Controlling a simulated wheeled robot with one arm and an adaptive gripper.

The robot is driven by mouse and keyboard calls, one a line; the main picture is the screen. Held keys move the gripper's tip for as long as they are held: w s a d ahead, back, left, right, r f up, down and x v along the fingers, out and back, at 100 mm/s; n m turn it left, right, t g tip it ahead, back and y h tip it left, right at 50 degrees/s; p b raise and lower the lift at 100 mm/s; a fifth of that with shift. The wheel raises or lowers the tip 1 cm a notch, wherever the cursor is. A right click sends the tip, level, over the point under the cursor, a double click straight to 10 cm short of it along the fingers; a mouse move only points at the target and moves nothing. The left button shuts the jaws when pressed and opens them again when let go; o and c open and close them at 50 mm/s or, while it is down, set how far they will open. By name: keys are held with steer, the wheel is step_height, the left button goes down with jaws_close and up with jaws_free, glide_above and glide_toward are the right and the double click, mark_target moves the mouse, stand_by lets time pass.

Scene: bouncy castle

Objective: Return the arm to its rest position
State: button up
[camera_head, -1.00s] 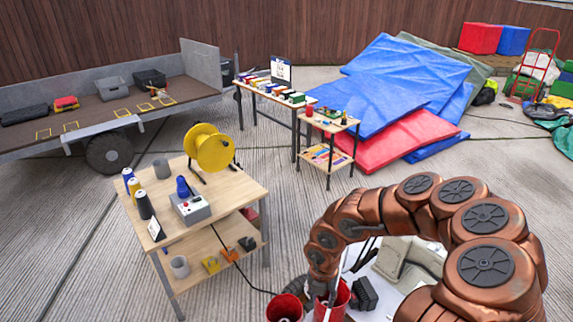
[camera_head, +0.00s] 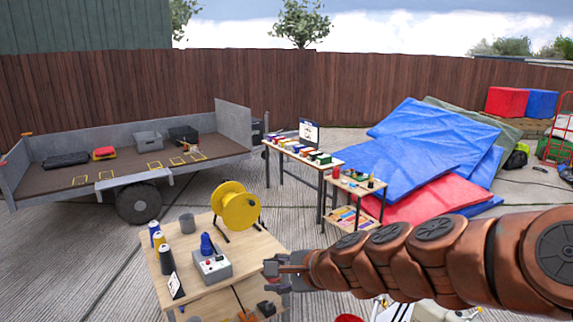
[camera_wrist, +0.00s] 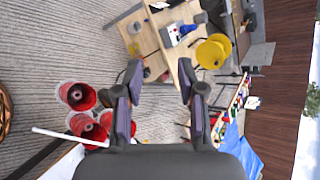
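My arm of copper-coloured links (camera_head: 440,248) reaches in from the right edge of the head view and stretches nearly level to the left. My gripper (camera_head: 272,270) is at its left end, by the right edge of the wooden table (camera_head: 262,246) in the picture. In the wrist view my gripper (camera_wrist: 158,82) has its two dark fingers spread apart, with nothing between them. Red buckets (camera_wrist: 90,127) show at the left of the wrist view, apart from the fingers.
The wooden table bears a yellow reel (camera_head: 236,207), a grey control box (camera_head: 212,266) and several spools. Behind it are a flatbed trailer (camera_head: 128,173), a long table (camera_head: 300,152), a small shelf stand (camera_head: 352,186) and blue sheets (camera_head: 425,150). Open paving lies between trailer and table.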

steer(key=s+d+f+n+g+h, duration=0.3)
steer(key=s+d, duration=0.3)
steer(key=s, duration=0.4)
steer(key=s+d+f+n+g+h, duration=0.2)
steer(key=s+d+n, duration=0.4)
steer(key=s, duration=0.4)
steer(key=s+d+f+n+g+h, duration=0.3)
steer(key=s+d+n, duration=0.1)
steer(key=s+d, duration=0.4)
steer(key=shift+s+d+f+n+g+h, duration=0.3)
steer(key=shift+s+n+g+h, duration=0.1)
steer(key=shift+s, duration=0.6)
steer(key=shift+a, duration=0.1)
